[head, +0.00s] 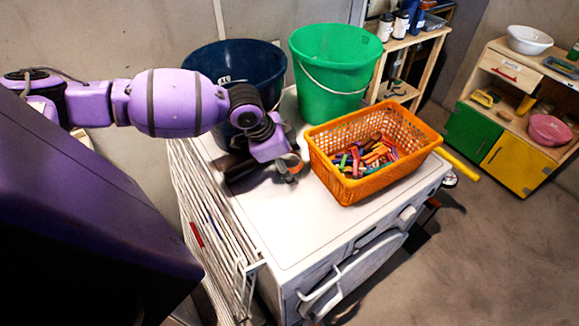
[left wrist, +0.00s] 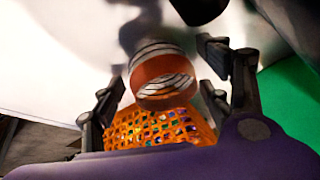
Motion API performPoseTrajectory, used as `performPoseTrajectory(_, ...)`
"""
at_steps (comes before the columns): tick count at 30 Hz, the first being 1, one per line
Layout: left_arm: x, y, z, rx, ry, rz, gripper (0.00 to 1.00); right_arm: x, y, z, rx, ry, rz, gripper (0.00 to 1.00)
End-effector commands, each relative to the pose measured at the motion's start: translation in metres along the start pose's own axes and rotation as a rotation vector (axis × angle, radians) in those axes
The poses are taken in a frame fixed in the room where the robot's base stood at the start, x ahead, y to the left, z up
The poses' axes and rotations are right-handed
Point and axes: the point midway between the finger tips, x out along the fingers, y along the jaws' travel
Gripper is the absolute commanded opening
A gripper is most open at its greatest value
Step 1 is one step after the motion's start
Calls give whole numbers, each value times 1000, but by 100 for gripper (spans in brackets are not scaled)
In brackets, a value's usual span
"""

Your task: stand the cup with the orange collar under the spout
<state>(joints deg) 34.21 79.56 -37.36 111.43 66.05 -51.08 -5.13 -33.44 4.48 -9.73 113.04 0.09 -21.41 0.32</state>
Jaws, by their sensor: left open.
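The cup with the orange collar (left wrist: 163,78) shows in the left wrist view, with grey and dark stripes and a broad orange band. It lies between the two spread fingers of my left gripper (left wrist: 162,88), with no clear contact on either side. In the head view my left gripper (head: 288,168) is low over the white machine top (head: 290,233), left of the orange basket, and largely hides the cup. A dark shape (left wrist: 198,8) stands at the top of the left wrist view; I cannot tell whether it is the spout. My right gripper is out of view.
An orange basket (head: 342,186) of colourful pegs stands right of the gripper. A green bucket (head: 335,75) and dark blue bucket (head: 232,62) stand behind. A folded white rack (head: 205,225) leans at the machine's left. The front machine top is clear.

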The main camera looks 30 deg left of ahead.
Motion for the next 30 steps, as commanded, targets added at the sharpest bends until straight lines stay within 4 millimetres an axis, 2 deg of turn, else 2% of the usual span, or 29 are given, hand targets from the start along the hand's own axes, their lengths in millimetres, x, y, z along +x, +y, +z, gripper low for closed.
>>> performPoseTrajectory(1,0,0,0,0,0,0,68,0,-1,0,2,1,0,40)
performPoseTrajectory(9,0,0,0,0,0,0,32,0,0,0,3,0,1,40)
performPoseTrajectory(11,0,0,0,0,0,0,32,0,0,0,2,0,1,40)
performPoseTrajectory(12,0,0,0,0,0,0,29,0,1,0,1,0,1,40)
performPoseTrajectory(22,-7,-2,-3,0,1,-2,29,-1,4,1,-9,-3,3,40)
performPoseTrajectory(28,-32,-6,-13,2,1,-3,29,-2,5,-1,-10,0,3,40)
performPoseTrajectory(30,-45,3,-14,4,1,-2,29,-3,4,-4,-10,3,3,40)
